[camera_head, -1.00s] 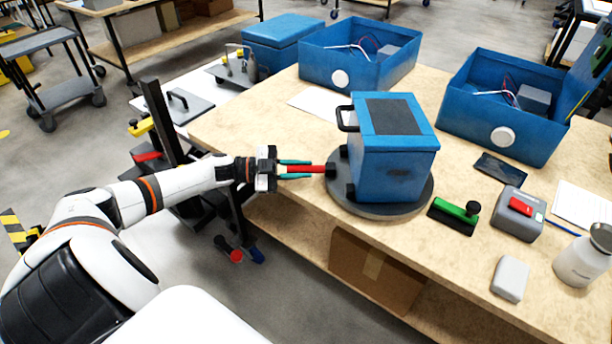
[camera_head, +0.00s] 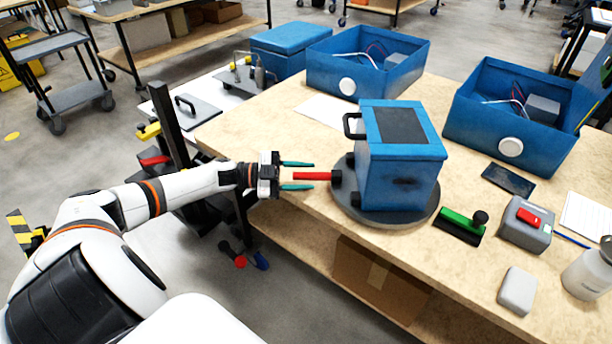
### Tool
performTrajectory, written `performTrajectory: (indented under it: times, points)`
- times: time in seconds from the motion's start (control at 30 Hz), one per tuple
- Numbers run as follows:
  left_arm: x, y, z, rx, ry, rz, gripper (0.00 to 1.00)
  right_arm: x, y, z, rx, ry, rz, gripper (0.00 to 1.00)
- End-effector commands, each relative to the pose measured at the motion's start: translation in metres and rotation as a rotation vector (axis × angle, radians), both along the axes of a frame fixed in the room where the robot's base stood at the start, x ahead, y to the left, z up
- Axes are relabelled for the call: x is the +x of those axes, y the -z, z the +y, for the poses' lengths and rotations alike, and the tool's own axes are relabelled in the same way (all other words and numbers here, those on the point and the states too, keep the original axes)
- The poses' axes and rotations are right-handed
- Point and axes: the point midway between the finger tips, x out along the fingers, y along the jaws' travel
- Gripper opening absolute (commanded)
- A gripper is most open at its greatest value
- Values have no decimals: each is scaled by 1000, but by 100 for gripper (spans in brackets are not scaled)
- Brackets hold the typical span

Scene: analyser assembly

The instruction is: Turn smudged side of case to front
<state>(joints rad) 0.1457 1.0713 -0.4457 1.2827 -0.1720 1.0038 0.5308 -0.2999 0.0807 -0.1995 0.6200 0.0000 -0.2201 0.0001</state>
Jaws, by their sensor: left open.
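The blue case (camera_head: 390,172) stands upright on a round grey turntable (camera_head: 437,203) at the front of the table. Its top has a dark panel, and a black handle is on its left side. A red rod handle (camera_head: 312,176) sticks out left from a black block at the turntable's edge. My left gripper (camera_head: 321,175) is open, its green-tipped fingers on either side of the red handle with gaps to it. My right gripper is not in view.
Two open blue housings (camera_head: 340,84) (camera_head: 470,130) stand behind the case. To the right lie a green-handled brush (camera_head: 458,225), a phone (camera_head: 508,180), a grey device (camera_head: 525,226), a pale box (camera_head: 516,290) and a bottle (camera_head: 588,270). The table's left edge runs beneath my gripper.

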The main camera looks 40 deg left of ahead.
Motion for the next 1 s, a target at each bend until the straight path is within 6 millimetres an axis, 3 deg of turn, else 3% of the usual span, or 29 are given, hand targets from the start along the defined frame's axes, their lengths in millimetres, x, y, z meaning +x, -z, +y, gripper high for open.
performTrajectory:
  times: [0.5, 0.93, 1.0]
  points:
    - [-61, 1, 77, 2, 0, 4, 41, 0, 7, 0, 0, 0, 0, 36]
    - [-68, 0, 86, 0, 1, 0, 41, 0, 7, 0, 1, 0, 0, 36]
    - [-68, 0, 86, -1, -2, 1, 30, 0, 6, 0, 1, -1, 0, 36]
